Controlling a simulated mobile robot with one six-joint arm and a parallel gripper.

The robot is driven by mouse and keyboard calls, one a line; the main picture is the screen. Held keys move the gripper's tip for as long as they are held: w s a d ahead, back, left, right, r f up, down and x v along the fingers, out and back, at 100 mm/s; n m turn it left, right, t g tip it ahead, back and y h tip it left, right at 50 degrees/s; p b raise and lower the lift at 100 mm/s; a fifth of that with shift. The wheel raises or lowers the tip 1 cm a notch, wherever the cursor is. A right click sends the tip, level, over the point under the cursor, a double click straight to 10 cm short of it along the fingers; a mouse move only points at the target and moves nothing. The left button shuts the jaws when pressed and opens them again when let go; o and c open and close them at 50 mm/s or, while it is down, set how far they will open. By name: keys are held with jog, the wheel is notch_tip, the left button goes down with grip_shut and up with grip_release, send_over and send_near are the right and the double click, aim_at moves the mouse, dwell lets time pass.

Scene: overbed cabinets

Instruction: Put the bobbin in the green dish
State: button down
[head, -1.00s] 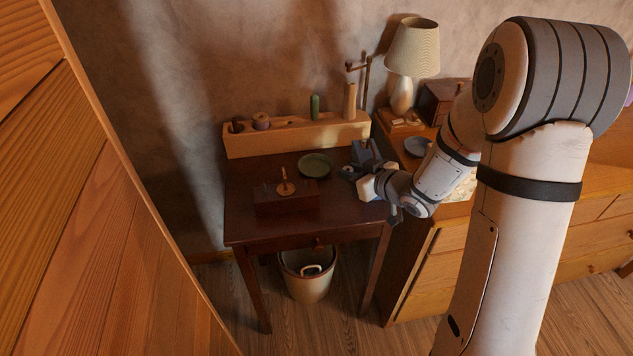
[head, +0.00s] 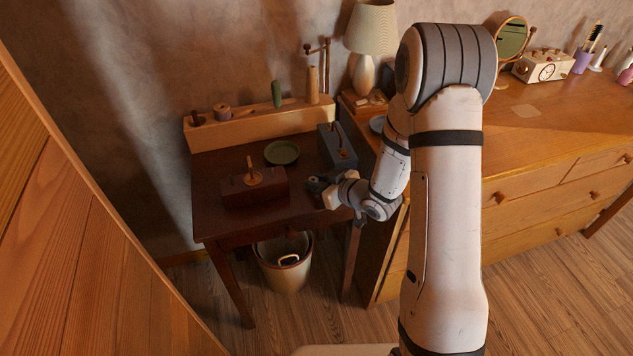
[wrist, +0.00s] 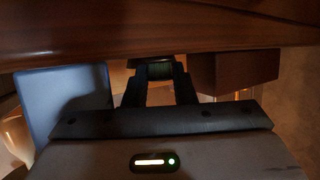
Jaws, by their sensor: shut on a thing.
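The green dish (head: 282,153) lies flat on the dark wooden table, behind the brown box and left of the blue-grey box. My gripper (head: 314,184) is low over the table's right front part, in front of the blue-grey box and right of the brown box. It is shut on a small dark greenish thing, taken to be the bobbin (wrist: 155,70), which shows between the fingertips in the wrist view. Its shape is mostly hidden by the fingers. The held thing is to the front right of the dish and apart from it.
A brown box (head: 240,192) with an upright peg stands left of my gripper. A blue-grey box (head: 338,148) stands behind it. A wooden rack (head: 250,128) with several items lines the table's back. A bin (head: 283,268) stands below; a wooden dresser (head: 520,185) is at right.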

jog(key=shift+f, duration=0.1)
jog(key=shift+f, duration=0.15)
jog(key=c, duration=1.5)
grip_release()
